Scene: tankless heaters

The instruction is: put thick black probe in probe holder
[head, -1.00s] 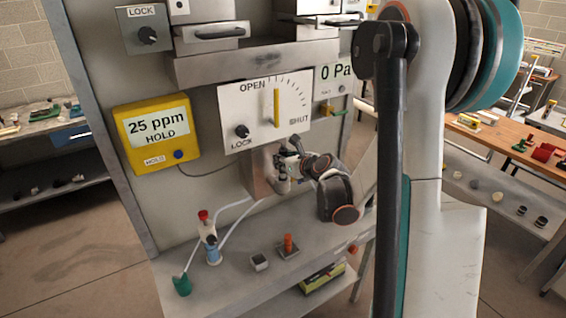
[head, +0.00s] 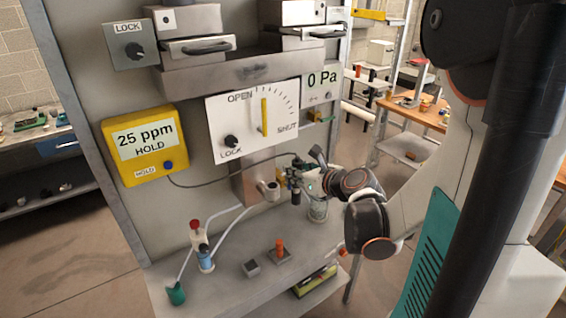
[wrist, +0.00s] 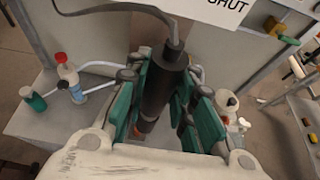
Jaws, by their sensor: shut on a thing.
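The thick black probe (wrist: 158,85) stands between the green-padded fingers of my gripper (wrist: 168,98) in the wrist view, with a cable leaving its top. My gripper (head: 303,177) is shut on it. In the head view the dark lower end of the probe (head: 296,197) hangs below the fingers, above the bench.
The cable runs to the yellow 25 ppm meter (head: 141,145). The front bench is mostly free.

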